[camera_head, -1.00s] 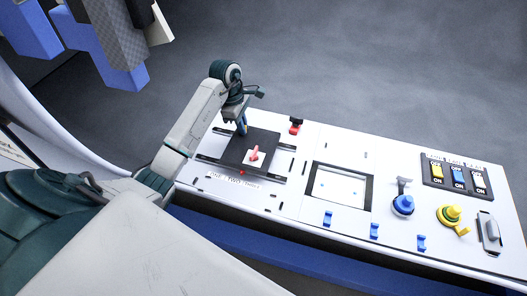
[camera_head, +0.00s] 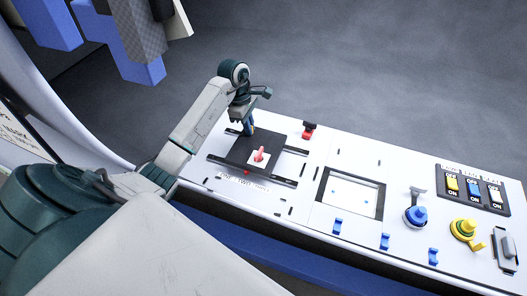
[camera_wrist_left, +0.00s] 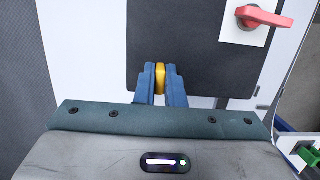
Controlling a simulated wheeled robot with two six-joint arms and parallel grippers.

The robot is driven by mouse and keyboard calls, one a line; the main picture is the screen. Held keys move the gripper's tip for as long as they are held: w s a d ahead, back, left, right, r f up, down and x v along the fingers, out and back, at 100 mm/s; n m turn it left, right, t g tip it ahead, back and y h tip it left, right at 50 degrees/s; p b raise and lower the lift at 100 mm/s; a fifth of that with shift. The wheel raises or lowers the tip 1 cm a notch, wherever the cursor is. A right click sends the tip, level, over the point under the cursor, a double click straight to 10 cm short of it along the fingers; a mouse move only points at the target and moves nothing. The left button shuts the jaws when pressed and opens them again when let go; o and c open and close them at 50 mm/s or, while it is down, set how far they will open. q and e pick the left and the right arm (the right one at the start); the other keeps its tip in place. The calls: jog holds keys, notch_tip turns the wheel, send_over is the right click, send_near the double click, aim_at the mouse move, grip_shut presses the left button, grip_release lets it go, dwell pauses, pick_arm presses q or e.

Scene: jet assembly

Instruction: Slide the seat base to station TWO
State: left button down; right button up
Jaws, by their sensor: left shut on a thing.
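The seat base is a dark square plate (camera_head: 245,151) with a red handle (camera_head: 260,154) on a white patch. It sits on two black rails (camera_head: 283,184) at the left end of the white panel. A red pointer dot shows at its front edge, near the small station labels (camera_head: 243,182), close to TWO; exact alignment is too small to tell. My left gripper (camera_head: 248,129) is at the plate's far-left edge. In the left wrist view its blue fingers (camera_wrist_left: 160,80) are shut on a yellow tab (camera_wrist_left: 160,77) at the edge of the plate (camera_wrist_left: 200,50).
A red and black switch (camera_head: 308,131) stands right of the plate. Further right are a black-framed square recess (camera_head: 350,193), a blue knob (camera_head: 416,216), a yellow knob (camera_head: 464,230) and a black switch block (camera_head: 472,188). Blue clips line the front edge. Blue and grey forms hang at upper left.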

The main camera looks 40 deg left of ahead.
pick_arm(q)
jog(key=c, duration=1.7)
grip_release()
jog(key=shift+r+p, duration=0.8)
jog(key=shift+r, duration=1.7)
